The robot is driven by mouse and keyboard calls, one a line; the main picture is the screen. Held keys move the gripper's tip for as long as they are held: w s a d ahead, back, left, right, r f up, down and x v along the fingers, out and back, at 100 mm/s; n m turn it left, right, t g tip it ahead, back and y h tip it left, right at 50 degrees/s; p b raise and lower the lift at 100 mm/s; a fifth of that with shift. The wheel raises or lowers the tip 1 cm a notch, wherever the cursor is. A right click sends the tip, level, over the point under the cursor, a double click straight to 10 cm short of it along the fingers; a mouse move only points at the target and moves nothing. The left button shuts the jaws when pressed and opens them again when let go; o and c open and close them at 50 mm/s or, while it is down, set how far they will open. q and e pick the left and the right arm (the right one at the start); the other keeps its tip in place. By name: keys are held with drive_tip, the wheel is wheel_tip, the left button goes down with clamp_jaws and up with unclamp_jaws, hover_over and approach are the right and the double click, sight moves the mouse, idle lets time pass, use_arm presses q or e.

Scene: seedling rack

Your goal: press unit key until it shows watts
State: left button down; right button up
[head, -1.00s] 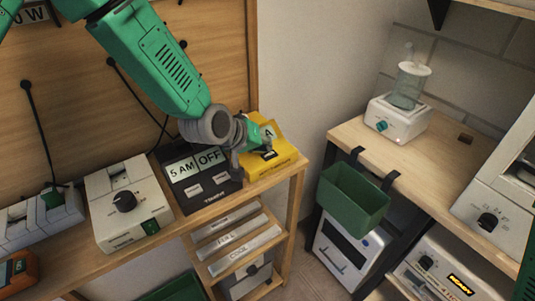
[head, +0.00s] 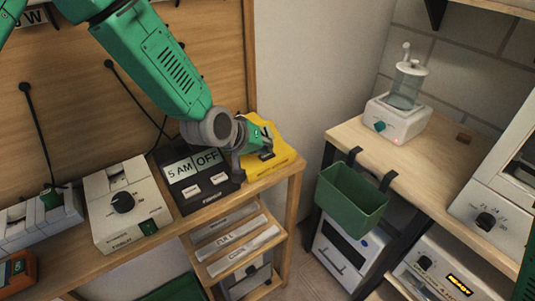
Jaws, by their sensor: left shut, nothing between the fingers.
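A yellow device (head: 283,163) stands at the right end of the wooden shelf. My left gripper (head: 267,152) is shut and empty over its upper face. It covers most of the device's display and keys, so I cannot read the unit or tell whether the fingertips touch a key. My left arm reaches in from the upper left. A green part at the far right edge may belong to my other arm, but no right gripper shows.
A black timer (head: 207,202) reading "5 AM" and "OFF" stands just left of the yellow device. A white box with a black knob (head: 107,220) is further left. A green bin (head: 350,200) hangs from the right-hand bench (head: 440,165).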

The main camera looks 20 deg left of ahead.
sight(270, 156)
use_arm(q)
drive_tip(key=shift+d+r+p, duration=0.45)
drive_tip(key=shift+d+r, duration=0.15)
drive_tip(key=shift+d, duration=0.1)
drive_tip(key=shift+a, duration=0.35)
drive_tip(key=r+p, duration=0.3)
drive_tip(key=r, duration=0.1)
drive_tip(key=shift+d, duration=0.3)
drive_tip(key=shift+r+p, duration=0.6)
drive_tip(key=shift+a+f, duration=0.1)
drive_tip(key=shift+a, duration=0.05)
drive_tip(key=shift+a, duration=0.1)
